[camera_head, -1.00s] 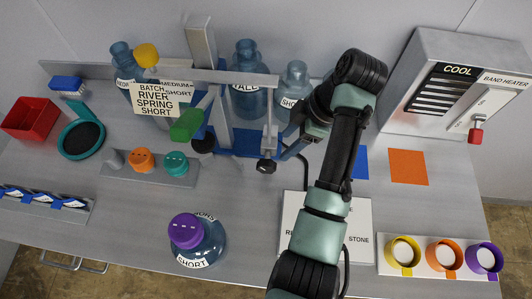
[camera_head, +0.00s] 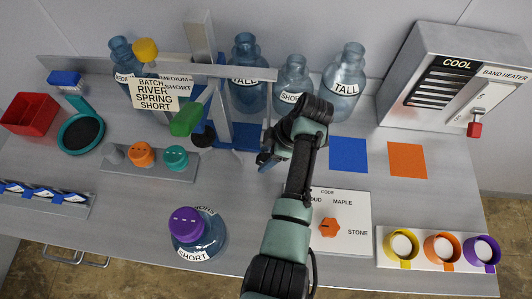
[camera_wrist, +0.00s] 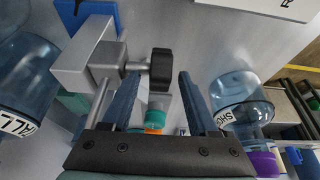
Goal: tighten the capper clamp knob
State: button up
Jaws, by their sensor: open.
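In the wrist view the black clamp knob (camera_wrist: 161,69) sits on a short metal rod from a grey clamp block (camera_wrist: 88,62). My gripper (camera_wrist: 158,78) is open, with one blue finger on each side of the knob near the fingertips. I cannot tell whether either finger touches it. In the head view my gripper (camera_head: 266,160) is at the capper's right side and hides the knob.
Jugs stand behind the capper, including a tall one (camera_head: 344,84). A purple-capped short jug (camera_head: 205,246) stands at the front. A cap rack (camera_head: 150,168) is left. A white board with an orange dial (camera_head: 329,228) and a band heater (camera_head: 455,85) are right.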

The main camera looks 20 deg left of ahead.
grip_shut()
jog(key=shift+w+d+f+y+b, duration=0.1)
jog(key=shift+y+b, duration=0.2)
jog(key=shift+b, duration=0.15)
jog(key=y+b, duration=0.1)
jog(key=b, duration=0.1)
jog(key=y+b, duration=0.1)
jog(key=g+y+b, duration=0.1)
jog(key=b, duration=0.1)
jog(key=shift+w+d+f+b, duration=0.1)
jog(key=shift+d+f+b, duration=0.25)
jog(key=y+b, duration=0.1)
jog(key=b, duration=0.1)
jog(key=y+b, duration=0.1)
jog(key=b, duration=0.1)
jog(key=shift+d+g+y+b, duration=0.2)
jog(key=shift+g+y+b, duration=0.1)
jog(key=shift+g+b, duration=0.1)
jog(key=shift+r+y+b, duration=0.15)
jog(key=shift+y+b, duration=0.35)
jog(key=shift+b, duration=0.3)
jog(key=shift+r, duration=0.1)
